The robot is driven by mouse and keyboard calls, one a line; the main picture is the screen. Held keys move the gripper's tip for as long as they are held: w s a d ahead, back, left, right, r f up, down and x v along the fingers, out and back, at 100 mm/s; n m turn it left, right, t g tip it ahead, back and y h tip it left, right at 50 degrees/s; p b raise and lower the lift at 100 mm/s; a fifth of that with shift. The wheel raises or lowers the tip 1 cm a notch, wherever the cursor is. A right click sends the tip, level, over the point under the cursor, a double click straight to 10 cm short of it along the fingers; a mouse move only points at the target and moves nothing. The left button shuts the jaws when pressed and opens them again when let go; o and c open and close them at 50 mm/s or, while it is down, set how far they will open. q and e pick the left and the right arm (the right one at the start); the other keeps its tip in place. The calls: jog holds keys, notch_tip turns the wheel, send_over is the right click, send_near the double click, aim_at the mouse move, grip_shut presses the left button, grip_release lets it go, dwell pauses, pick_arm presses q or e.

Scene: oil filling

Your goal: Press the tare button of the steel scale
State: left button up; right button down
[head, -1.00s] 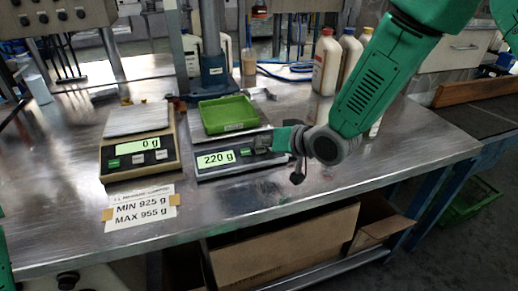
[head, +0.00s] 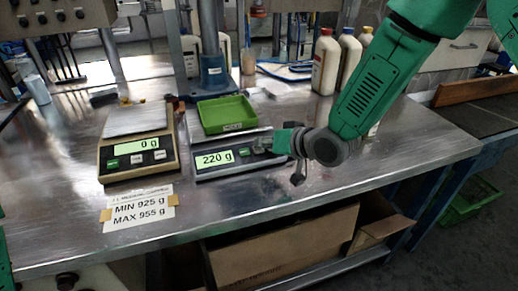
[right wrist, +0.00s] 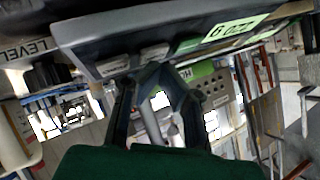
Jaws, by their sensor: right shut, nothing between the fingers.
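The grey scale (head: 215,172) stands mid-table with a green tray (head: 226,114) on it. Its display (head: 214,159) reads 220 g. My right gripper (head: 262,145) is shut and empty, its tips at the right part of the scale's front panel, covering some buttons there. In the right wrist view, the scale's front (right wrist: 110,35) fills the top, with a green button (right wrist: 190,45) and pale grey buttons (right wrist: 153,52). The fingertips (right wrist: 155,72) show close to the grey buttons; whether they touch cannot be told. My left gripper is not in view.
A beige scale (head: 112,178) reading 0 g stands to the left. A paper label (head: 140,208) with MIN 925 g and MAX 955 g lies in front of it. Bottles (head: 326,62) stand behind my right arm. The table's front right is clear.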

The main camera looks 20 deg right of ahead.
jog(key=shift+a, duration=0.15)
dwell(0.3)
jog(key=shift+w+f, duration=0.15)
jog(key=shift+f, duration=0.2)
dwell(0.4)
jog(key=shift+s+a+r+p, duration=0.1)
jog(key=shift+s+r+p, duration=0.2)
jog(key=shift+r+p, duration=0.45)
jog(key=shift+r, duration=0.15)
jog(key=r+p, duration=0.1)
jog(key=s+r+p, duration=0.1)
jog(key=r, duration=0.1)
jog(key=r+p, duration=0.1)
jog(key=p, duration=0.1)
jog(key=shift+s+r, duration=0.3)
jog(key=shift+s, duration=0.05)
